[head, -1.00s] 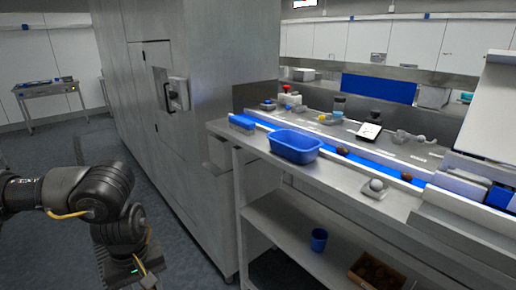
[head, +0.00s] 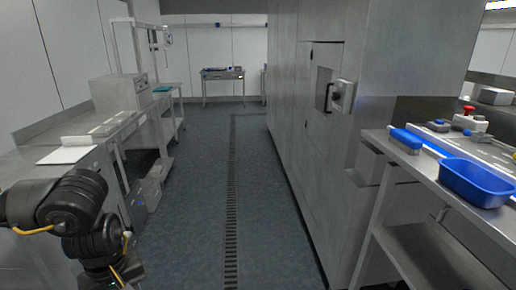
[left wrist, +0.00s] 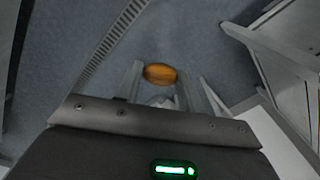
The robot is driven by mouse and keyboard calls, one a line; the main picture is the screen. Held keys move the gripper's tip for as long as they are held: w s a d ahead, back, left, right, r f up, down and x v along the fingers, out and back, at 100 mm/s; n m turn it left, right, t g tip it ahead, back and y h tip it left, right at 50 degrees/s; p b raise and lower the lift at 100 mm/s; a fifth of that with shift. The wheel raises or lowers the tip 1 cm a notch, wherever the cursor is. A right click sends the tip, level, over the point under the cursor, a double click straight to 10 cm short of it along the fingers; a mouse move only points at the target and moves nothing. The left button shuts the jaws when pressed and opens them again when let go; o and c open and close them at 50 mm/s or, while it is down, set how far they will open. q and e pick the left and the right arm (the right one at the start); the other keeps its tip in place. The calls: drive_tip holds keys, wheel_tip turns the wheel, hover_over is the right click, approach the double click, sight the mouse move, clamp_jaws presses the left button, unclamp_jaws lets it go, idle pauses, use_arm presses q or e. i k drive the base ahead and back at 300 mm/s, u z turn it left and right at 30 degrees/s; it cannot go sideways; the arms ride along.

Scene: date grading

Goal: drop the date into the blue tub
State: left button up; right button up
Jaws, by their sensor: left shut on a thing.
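The blue tub (head: 478,188) stands on the steel counter at the right edge of the head view, upright, its right side partly cut off by the frame. An orange-brown date (left wrist: 160,72) shows in the left wrist view between the fingertips of my left gripper (left wrist: 160,79), which is shut on it. The floor lies behind the date in that view. In the head view my left arm is at the lower left, far from the tub, and its fingers are out of frame. My right gripper is not in view.
A steel counter (head: 390,165) with a lower shelf runs along the right. A tall steel cabinet (head: 315,150) stands beside it. An open floor aisle (head: 270,210) with a drain grate runs ahead. A workbench (head: 75,135) lines the left, close to my left arm.

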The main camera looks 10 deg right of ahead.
sight(460, 186)
drive_tip(key=i, duration=1.55)
drive_tip(key=z, duration=3.8)
